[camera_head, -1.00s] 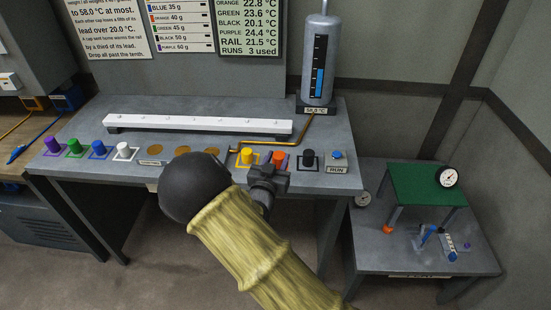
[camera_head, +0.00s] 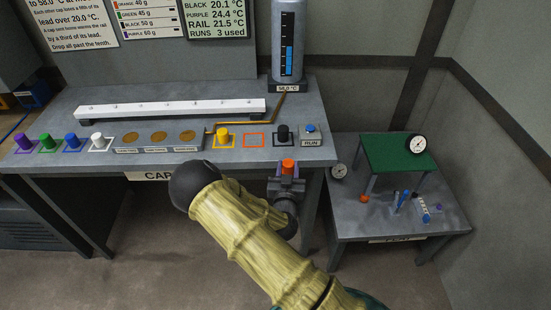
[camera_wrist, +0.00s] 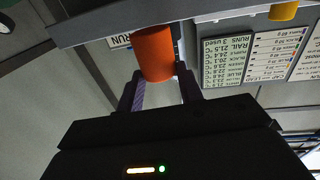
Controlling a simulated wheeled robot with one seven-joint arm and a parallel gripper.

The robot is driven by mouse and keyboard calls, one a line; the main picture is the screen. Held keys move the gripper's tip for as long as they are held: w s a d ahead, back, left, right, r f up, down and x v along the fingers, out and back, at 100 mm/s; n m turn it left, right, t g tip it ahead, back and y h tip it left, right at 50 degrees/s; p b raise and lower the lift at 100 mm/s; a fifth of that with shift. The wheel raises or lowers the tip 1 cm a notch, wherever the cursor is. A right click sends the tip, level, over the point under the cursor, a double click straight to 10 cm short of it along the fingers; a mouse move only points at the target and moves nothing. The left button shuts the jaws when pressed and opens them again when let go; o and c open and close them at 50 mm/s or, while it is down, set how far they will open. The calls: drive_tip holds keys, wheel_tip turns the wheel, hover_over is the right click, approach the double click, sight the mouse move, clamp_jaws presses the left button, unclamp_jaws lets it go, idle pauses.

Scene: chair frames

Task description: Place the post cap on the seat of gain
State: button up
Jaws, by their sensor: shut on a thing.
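My gripper (camera_head: 287,178) is shut on an orange cap (camera_head: 289,167), in front of the bench's front edge. In the wrist view the orange cap (camera_wrist: 153,50) is upright in the picture between the two fingers of my gripper (camera_wrist: 160,82). Three copper discs (camera_head: 159,136) lie in a row on the grey bench (camera_head: 330,105), with small labels too blurred to read, so I cannot tell which is gain. The orange square outline (camera_head: 254,140) on the bench is empty.
Purple, green, blue, white, yellow (camera_head: 222,135) and black (camera_head: 283,132) caps stand in the row. A white rail (camera_head: 170,108) and a gauge cylinder (camera_head: 288,45) stand behind. A blue RUN button (camera_head: 310,128) is at right. A low table (camera_head: 345,220) holds a green shelf (camera_head: 395,150).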

drive_tip(key=s+d+f+n+y, duration=0.1)
drive_tip(key=s+d+f+y, duration=0.1)
drive_tip(key=s+d+f, duration=0.3)
wheel_tip(320, 180, down, 3)
drive_tip(key=shift+d+f+n+y, duration=0.1)
drive_tip(key=shift+d+n+y, duration=0.3)
drive_tip(key=shift+d, duration=0.6)
drive_tip(key=shift+w+a, duration=0.1)
drive_tip(key=shift+w, duration=0.05)
